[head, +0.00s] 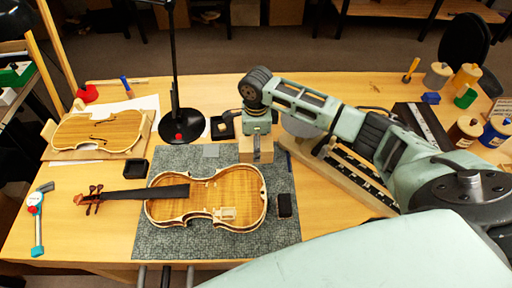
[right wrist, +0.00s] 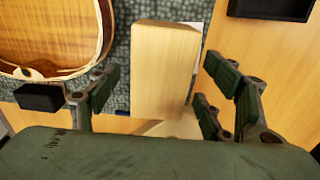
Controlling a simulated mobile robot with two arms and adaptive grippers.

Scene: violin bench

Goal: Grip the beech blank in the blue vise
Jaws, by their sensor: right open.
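A pale beech blank (head: 257,150) stands at the far right edge of the grey-green mat (head: 180,240), close to the violin. In the right wrist view the blank (right wrist: 165,70) lies between the spread fingers of my right gripper (right wrist: 163,88), with gaps on both sides. In the head view my right gripper (head: 257,126) is above and behind the blank, its arm coming in from the right. It is open and holds nothing. I cannot make out a blue vise in either view; my right arm covers part of the bench. My left gripper is not in view.
The violin body (head: 215,195) lies just left of the blank. A black lamp base (head: 182,125) and a small dark tray (head: 222,128) are behind the mat. A slotted rack (head: 345,170) lies under my arm. Jars (head: 466,130) stand at the right.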

